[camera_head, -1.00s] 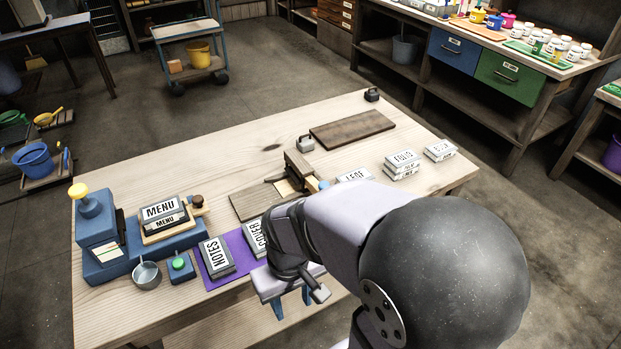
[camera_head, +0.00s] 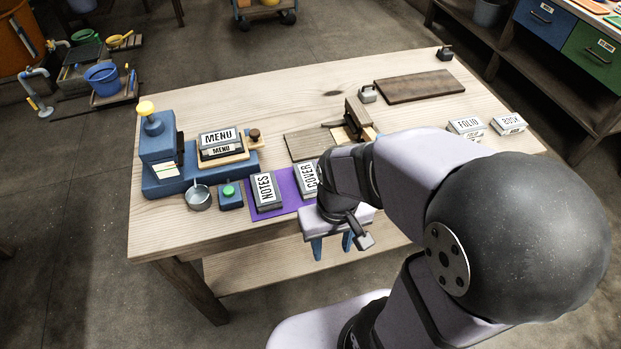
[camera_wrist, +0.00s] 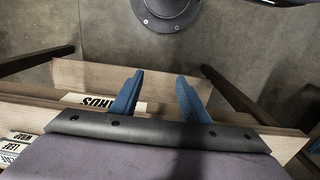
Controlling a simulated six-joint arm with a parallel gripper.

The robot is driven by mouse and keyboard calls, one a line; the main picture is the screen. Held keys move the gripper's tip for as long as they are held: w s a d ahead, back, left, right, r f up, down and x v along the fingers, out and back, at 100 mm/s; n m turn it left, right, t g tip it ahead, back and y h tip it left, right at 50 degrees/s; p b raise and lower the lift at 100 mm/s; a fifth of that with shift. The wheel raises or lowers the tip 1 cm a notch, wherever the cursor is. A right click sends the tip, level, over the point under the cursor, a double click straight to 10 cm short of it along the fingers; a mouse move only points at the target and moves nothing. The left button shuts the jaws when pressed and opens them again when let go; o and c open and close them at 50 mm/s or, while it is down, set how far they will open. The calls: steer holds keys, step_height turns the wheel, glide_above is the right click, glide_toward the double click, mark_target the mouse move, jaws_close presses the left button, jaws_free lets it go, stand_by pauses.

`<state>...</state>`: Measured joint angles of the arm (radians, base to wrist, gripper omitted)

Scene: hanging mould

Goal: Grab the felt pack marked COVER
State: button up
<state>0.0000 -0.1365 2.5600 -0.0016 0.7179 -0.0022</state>
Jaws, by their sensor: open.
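The COVER pack (camera_head: 307,181) is a grey slab with a white, black-lettered label. It lies on the purple mat (camera_head: 288,188) near the table's front edge, its right side hidden by my wrist. My gripper (camera_head: 333,253) has blue fingers and is open and empty. In the head view it appears just below and right of the COVER pack, over the front edge of the table. In the wrist view its fingers (camera_wrist: 160,76) stand apart with nothing between them. A white label with upside-down letters (camera_wrist: 88,99) shows partly beside the left finger; I cannot read it surely.
The NOTES pack (camera_head: 266,190) lies left of COVER on the mat. A blue press (camera_head: 163,165) with MENU packs (camera_head: 219,141), a metal cup (camera_head: 198,197) and a green button box (camera_head: 230,195) stand further left. FOLIO packs (camera_head: 466,126) are at the right.

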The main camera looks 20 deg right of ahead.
steer(key=o, duration=0.7)
steer(key=t, duration=0.5)
glide_toward(310, 178)
steer(key=shift+w+d+f, duration=0.1)
steer(key=shift+w+f, duration=0.5)
steer(key=shift+w, duration=0.1)
steer(key=shift+g, duration=0.3)
steer(key=shift+p+x, duration=0.3)
steer(key=shift+x, duration=3.35)
steer(key=shift+f, duration=0.25)
